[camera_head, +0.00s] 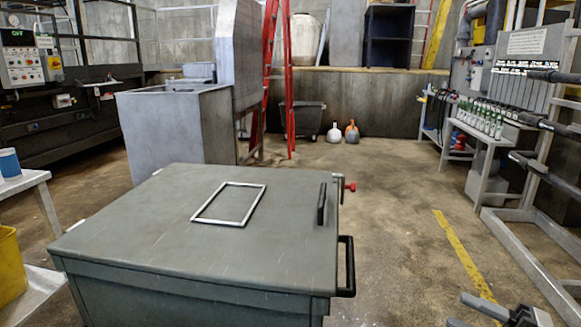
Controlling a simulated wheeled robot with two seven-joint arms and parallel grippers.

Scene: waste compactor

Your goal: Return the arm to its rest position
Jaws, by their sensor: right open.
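My right gripper (466,311) shows at the bottom right corner, low in the picture. Its grey fingers point left and are apart, with nothing between them. It is to the right of the grey lidded container (130,235) and clear of it. Only the end of the gripper shows; most of the right arm is outside the picture. My left gripper and left arm are not in view.
The container's lid carries a light metal frame (228,222), and a black handle (346,268) sticks out at its right side. A metal frame (527,245) with black bars stands at the right. Floor with a yellow line (462,252) lies open between them.

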